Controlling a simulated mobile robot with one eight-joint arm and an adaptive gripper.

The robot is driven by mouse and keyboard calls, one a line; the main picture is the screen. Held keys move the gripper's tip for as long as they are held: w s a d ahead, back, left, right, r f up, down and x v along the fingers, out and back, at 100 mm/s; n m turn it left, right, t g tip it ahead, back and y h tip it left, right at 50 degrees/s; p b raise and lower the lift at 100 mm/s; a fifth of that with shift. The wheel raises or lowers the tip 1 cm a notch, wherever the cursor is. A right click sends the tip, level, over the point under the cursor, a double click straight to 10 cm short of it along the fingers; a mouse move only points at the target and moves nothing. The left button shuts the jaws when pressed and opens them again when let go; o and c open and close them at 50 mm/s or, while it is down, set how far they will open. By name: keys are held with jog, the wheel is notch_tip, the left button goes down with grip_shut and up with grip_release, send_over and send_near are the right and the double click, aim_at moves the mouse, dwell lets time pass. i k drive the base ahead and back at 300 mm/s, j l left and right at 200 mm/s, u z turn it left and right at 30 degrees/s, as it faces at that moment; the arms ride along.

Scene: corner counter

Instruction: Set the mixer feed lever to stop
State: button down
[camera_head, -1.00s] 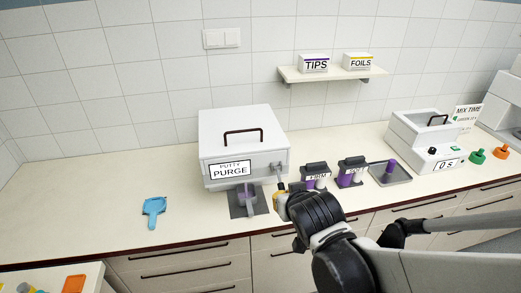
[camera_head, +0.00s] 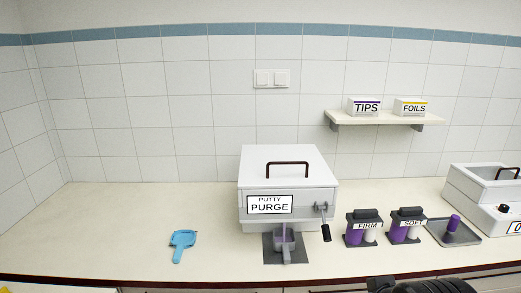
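The mixer is a white box-shaped machine (camera_head: 290,175) with a dark handle on its lid, standing on the counter. Its front sign (camera_head: 270,204) reads "PUTTY PURGE". The feed lever (camera_head: 325,232) is at the right of the front face, with a metal pivot and a black grip that hangs down, slightly tilted. A purple-grey mixing nozzle (camera_head: 284,241) stands below the front over a dark plate. Nothing touches the lever. A dark part of my arm shows at the bottom right edge; my gripper's fingers are not in the picture.
Two cartridges labelled FIRM (camera_head: 363,229) and SOFT (camera_head: 406,226) stand right of the lever, then a grey tray (camera_head: 463,238) with a purple item. A blue scoop-like tool (camera_head: 183,244) lies left. The counter (camera_head: 110,225) is clear at far left.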

aim_at(326, 230)
jog(key=i+j+z, duration=0.25)
jog(key=j, duration=0.5)
jog(key=j+z, duration=0.25)
jog(key=j, duration=0.5)
jog(key=k, duration=0.05)
